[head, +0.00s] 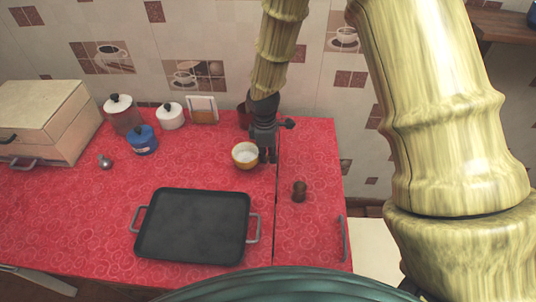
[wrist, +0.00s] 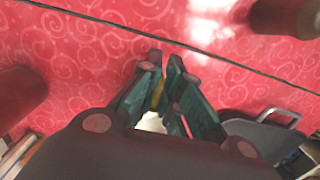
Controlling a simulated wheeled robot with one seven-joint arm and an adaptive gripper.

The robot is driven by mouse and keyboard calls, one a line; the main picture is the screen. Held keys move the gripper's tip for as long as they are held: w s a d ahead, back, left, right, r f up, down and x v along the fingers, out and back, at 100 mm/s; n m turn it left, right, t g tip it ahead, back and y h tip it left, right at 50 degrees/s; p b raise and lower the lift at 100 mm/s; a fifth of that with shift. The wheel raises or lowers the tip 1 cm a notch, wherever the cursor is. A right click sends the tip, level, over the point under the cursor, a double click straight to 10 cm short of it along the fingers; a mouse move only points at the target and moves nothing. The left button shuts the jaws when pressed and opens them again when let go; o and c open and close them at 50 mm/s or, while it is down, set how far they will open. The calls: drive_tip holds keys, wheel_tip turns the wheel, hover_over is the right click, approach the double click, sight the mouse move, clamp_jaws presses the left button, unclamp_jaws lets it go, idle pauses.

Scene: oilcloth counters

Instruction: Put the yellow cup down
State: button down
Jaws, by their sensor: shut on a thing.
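The yellow cup (head: 245,156) has a yellow outside and a white inside. In the head view it is upright, at the left of my gripper (head: 267,155), over the red counter behind the black pan. My gripper is shut on the cup's rim. In the wrist view the fingers (wrist: 166,92) are close together with a strip of yellow between them, and part of the cup's white inside (wrist: 153,122) shows below. Most of the cup is hidden there by the gripper. I cannot tell whether its base touches the counter.
A black pan (head: 194,226) with grey handles lies in front on the red counter (head: 60,215). A small brown cup (head: 299,191) stands at the right. A blue pot (head: 143,140), white-lidded jars and a cream bread box (head: 45,120) are at the left. A dark red thing (head: 243,115) stands behind my gripper.

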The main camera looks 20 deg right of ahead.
drive_tip(key=shift+f, duration=0.25)
drive_tip(key=shift+f, duration=0.1)
drive_tip(key=c, duration=1.6)
unclamp_jaws()
wheel_tip(320, 180, up, 12)
drive_tip(key=b, duration=0.1)
drive_tip(key=shift+w+a, duration=0.15)
drive_tip(key=shift+a, duration=0.15)
